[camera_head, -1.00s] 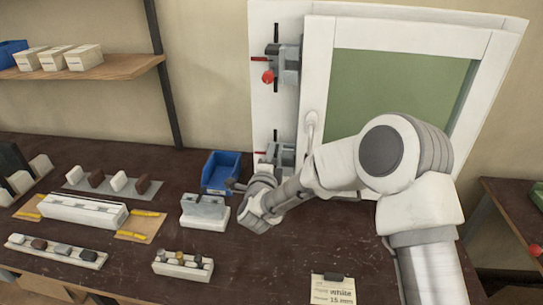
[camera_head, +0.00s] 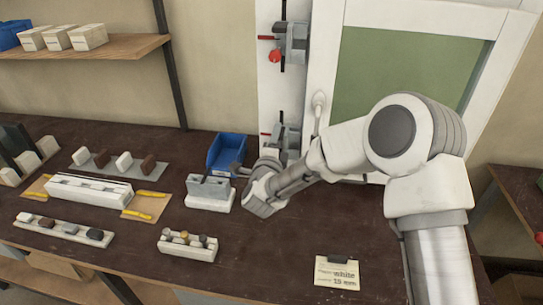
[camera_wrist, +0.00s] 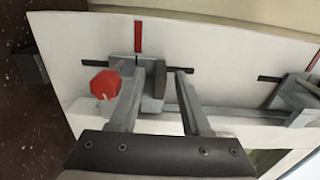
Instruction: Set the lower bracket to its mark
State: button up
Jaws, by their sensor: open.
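The lower bracket (camera_head: 285,140) is a grey block on the white board, partly behind my arm in the head view. In the wrist view the lower bracket (camera_wrist: 128,70) has a red knob (camera_wrist: 104,84) on its left. A red mark (camera_wrist: 138,38) stands on the board just above the bracket; it also shows left of the bracket in the head view (camera_head: 266,134). My gripper (camera_wrist: 158,73) is open. Its fingers reach over the bracket, with a dark upright part of it between the tips. I cannot tell whether they touch it.
The upper bracket (camera_head: 292,42) sits higher on the same board, with its own red knob. A blue bin (camera_head: 226,153) and a grey block on a white base (camera_head: 208,192) stand close to my gripper. A label card (camera_head: 337,274) lies on the bench, with clear room around it.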

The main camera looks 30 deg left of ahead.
jog(key=b+v, duration=0.2)
jog(key=v, duration=1.4)
jog(key=shift+s, duration=0.35)
jog(key=shift+w+r, duration=0.1)
